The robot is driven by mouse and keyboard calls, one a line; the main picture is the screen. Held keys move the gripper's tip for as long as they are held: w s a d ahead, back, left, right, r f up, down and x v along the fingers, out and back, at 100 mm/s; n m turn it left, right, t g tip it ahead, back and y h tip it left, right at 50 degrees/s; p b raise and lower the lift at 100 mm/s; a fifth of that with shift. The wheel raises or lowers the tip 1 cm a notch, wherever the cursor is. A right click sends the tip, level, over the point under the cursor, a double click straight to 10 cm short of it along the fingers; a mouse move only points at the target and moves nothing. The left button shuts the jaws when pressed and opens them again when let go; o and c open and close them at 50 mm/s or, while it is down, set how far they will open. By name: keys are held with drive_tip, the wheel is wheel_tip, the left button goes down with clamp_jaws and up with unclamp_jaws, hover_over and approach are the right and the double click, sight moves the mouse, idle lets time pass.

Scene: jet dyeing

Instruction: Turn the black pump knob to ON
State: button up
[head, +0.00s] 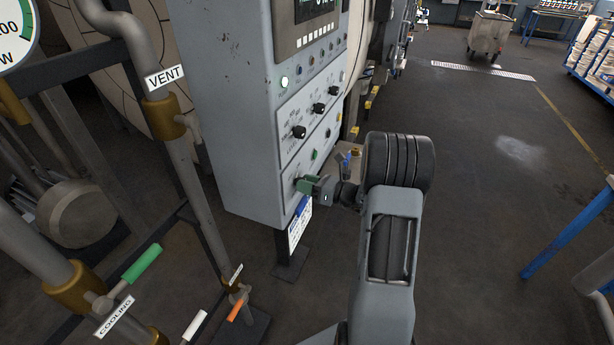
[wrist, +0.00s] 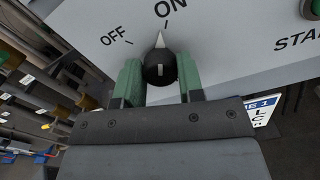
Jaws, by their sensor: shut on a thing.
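The black pump knob (wrist: 160,67) is on the grey panel in the wrist view, between the OFF label and the ON label (wrist: 170,8). Its white pointer (wrist: 160,41) points up, close to the ON mark and well away from OFF. My gripper (wrist: 161,80) has a green finger on each side of the knob and is shut on it. In the head view my gripper (head: 309,184) is against the lower part of the control cabinet (head: 235,110), and the fingers hide the pump knob there.
Other black knobs (head: 299,132) sit higher on the cabinet face. A green button (head: 314,155) is just above my gripper. Pipes with a green-handled valve (head: 142,263) stand at the left. A blue-white sign (head: 299,223) hangs below the panel.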

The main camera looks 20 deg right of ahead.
drive_tip(key=shift+r+m+p, duration=0.15)
drive_tip(key=shift+m+p, duration=0.4)
drive_tip(key=shift+m, duration=0.05)
drive_tip(key=o, duration=0.9)
drive_tip(key=shift+m, duration=0.3)
drive_tip(key=b+v, duration=0.1)
drive_tip(key=v, duration=1.2)
drive_tip(key=shift+s+d, duration=0.3)
